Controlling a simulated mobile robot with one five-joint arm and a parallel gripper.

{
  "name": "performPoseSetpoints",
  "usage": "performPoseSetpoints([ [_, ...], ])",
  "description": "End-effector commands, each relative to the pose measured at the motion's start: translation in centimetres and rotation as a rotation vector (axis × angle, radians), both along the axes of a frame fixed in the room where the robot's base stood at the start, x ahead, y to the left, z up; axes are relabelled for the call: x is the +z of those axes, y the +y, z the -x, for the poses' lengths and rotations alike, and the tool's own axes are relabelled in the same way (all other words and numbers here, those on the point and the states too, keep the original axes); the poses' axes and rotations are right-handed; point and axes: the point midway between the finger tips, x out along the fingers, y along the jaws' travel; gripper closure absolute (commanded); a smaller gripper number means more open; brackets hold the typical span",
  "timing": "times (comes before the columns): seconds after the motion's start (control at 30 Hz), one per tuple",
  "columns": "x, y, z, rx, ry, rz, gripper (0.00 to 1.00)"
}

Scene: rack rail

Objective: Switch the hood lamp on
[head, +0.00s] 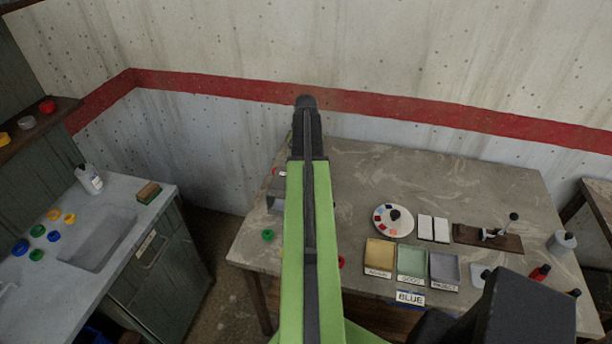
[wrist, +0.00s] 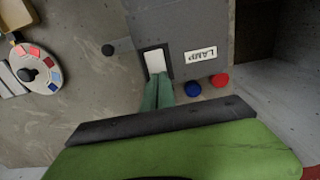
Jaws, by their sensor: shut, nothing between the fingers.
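In the wrist view a grey housing (wrist: 205,25) carries a white label reading LAMP (wrist: 200,55). Beside the label is a white rocker switch (wrist: 155,61) in a black frame. My gripper (wrist: 159,80) is shut and empty, its green fingertips at the lower edge of the switch in the picture; I cannot tell whether they touch it. In the head view my green arm hides most of a grey box (head: 274,202) on the worktable, and the switch does not show there. No lit lamp can be made out.
A blue round piece (wrist: 193,90) and a red one (wrist: 221,79) lie near the label. The worktable (head: 470,185) holds a colour-dotted disc (head: 381,221), sorting trays (head: 411,262), a lever device (head: 488,236) and bottles (head: 562,242). A sink counter (head: 150,205) stands left, across a floor gap.

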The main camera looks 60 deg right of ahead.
Motion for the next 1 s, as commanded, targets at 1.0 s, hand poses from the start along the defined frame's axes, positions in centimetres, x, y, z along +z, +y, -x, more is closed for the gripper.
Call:
performPoseSetpoints([
  [1.0, 6.2, 0.0, 0.0, 0.001, 0.000, 0.000, 1.00],
])
